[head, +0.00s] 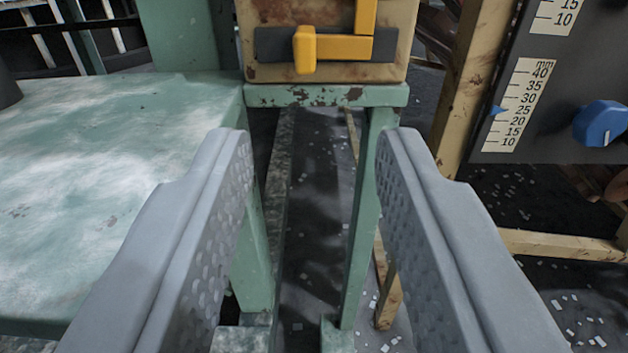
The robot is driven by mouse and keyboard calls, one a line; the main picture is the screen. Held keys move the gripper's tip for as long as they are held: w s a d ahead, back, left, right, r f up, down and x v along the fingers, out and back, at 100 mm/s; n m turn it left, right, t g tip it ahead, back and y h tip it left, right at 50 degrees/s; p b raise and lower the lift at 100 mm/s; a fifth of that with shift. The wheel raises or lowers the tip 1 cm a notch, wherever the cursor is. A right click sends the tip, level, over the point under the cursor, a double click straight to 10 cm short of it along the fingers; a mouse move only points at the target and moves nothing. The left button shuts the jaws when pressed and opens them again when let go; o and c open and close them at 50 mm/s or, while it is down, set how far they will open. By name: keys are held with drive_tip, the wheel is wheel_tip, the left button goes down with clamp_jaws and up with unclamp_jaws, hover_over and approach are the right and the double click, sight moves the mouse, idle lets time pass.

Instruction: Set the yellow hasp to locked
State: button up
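The yellow hasp (345,47) is at the top middle of the head view, mounted on a dark plate on a worn, rusty cream panel (397,74). Its bar runs sideways with a knob (305,50) at the left end, and an upright yellow piece rises at its right, cut off by the top edge of the picture. Whether it is locked I cannot tell. My gripper (312,145) is open and empty, its two grey fingers wide apart, below and nearer than the hasp and not touching it.
A worn green table (110,190) fills the left. A green frame (360,220) stands under the hasp panel. At right a dark panel (560,125) carries a mm scale (522,105), a blue pointer and a blue knob (601,124). Pale fragments lie on the dark floor.

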drive_tip(key=shift+s+d, duration=0.1)
drive_tip(key=shift+s, duration=1.65)
drive_tip(key=shift+r, duration=0.1)
drive_tip(key=s+a+r+h, duration=0.1)
drive_tip(key=s+a+r, duration=0.25)
drive_tip(key=r, duration=0.45)
drive_tip(key=s+a+r+h, duration=0.1)
drive_tip(key=s+a+r, duration=0.1)
drive_tip(key=a+r, duration=0.5)
drive_tip(key=s+a+r, duration=0.2)
drive_tip(key=s+r, duration=0.1)
drive_tip(key=r, duration=0.7)
drive_tip(key=s+a+r, duration=0.3)
drive_tip(key=s+r, duration=0.1)
drive_tip(key=s, duration=0.3)
drive_tip(key=s+a+r+y, duration=0.1)
drive_tip(key=s+a+r, duration=0.3)
drive_tip(key=s, duration=0.4)
drive_tip(key=s+a+r, duration=0.4)
drive_tip(key=s, duration=0.3)
drive_tip(key=shift+s+a+r+g, duration=0.15)
drive_tip(key=shift+a+r+g, duration=0.1)
drive_tip(key=shift+r+g, duration=0.1)
